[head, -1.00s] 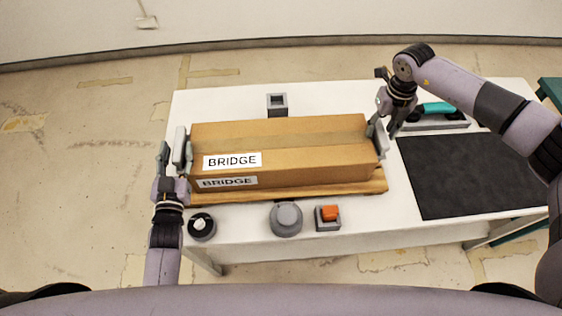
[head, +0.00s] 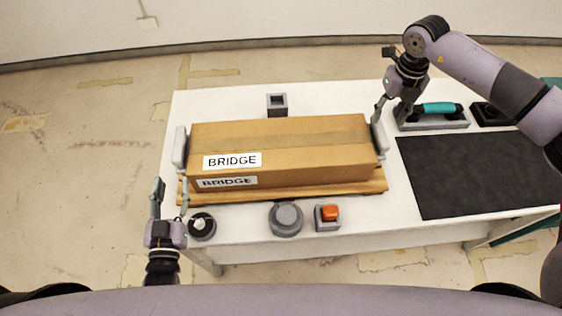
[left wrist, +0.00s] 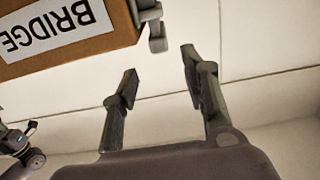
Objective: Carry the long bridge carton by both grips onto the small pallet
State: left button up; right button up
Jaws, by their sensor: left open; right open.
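The long brown bridge carton (head: 300,150), with BRIDGE labels on top and front, rests on the small brown pallet (head: 340,191) on the white table. Its left grey grip (head: 180,147) and right grey grip (head: 379,136) stand at its ends. My left gripper (head: 170,187) is open and empty, in front of the left grip and apart from it. In the left wrist view the carton (left wrist: 60,32) is at upper left, beyond the open fingers (left wrist: 158,65). My right gripper (head: 392,108) is open, just above and behind the right grip; whether it touches is unclear.
A dark mat (head: 470,175) covers the table's right side. A grey tool with a teal handle (head: 437,108) lies behind it. A round dark dial (head: 202,226), a grey knob (head: 286,219) and an orange button (head: 329,213) line the front edge.

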notch_tip(320, 180, up, 6)
jog(key=shift+s+f, duration=0.1)
dwell(0.7)
